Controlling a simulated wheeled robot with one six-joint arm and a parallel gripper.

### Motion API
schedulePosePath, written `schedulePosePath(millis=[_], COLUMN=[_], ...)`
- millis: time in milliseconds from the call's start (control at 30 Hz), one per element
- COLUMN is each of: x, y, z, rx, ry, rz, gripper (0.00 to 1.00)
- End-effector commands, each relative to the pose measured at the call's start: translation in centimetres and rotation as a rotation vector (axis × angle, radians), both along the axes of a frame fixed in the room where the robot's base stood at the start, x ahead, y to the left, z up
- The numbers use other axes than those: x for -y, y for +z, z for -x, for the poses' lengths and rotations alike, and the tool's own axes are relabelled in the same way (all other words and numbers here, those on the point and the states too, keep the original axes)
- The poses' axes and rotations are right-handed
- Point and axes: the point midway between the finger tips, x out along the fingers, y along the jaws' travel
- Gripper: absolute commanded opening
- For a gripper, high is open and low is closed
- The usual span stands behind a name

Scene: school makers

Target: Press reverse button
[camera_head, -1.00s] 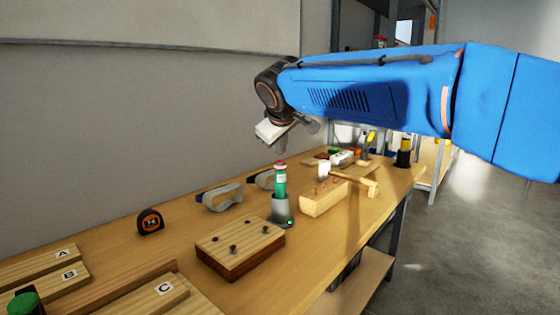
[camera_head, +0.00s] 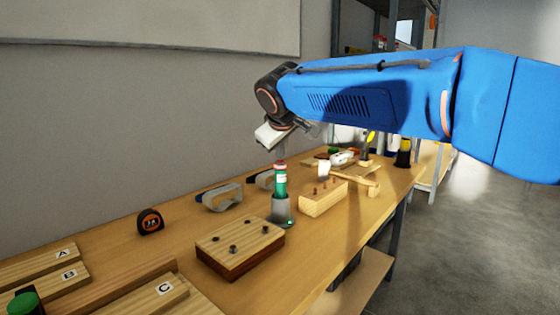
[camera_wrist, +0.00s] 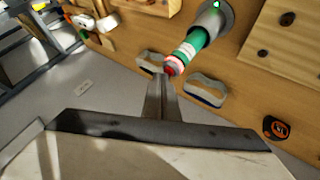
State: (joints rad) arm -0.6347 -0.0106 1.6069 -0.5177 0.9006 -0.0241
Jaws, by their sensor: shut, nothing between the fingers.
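A green cylindrical tool (camera_head: 280,184) with a white label and a red top (camera_head: 281,163) stands upright in a grey dock (camera_head: 284,212) with a small green light. In the wrist view the green tool (camera_wrist: 188,50) and its red end (camera_wrist: 170,68) show just beyond my fingertips. My gripper (camera_head: 280,152) is shut and empty, with its fingers pointing down just above the red top. It also shows in the wrist view (camera_wrist: 161,78). I cannot tell whether the fingertips touch the red top. No button marked reverse can be read.
A wooden block with dark bolts (camera_head: 240,248) lies in front of the dock. Clear goggles (camera_head: 222,197) and a tape measure (camera_head: 150,221) lie to the left. A wooden holder (camera_head: 323,200) and a mallet (camera_head: 352,179) lie to the right. A wall is behind the bench.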

Motion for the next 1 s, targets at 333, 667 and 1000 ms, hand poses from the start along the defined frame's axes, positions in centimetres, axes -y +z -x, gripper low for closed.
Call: schedulePosePath(millis=[333,667,1000], x=[0.0,0.0,0.0], y=[0.0,1.1,1.5], z=[0.0,0.0,0.0], rx=[0.000,-0.001,0.001], ry=[0.000,0.000,-0.001], rz=[0.000,0.001,0.000], gripper=[0.00,0.00,0.00])
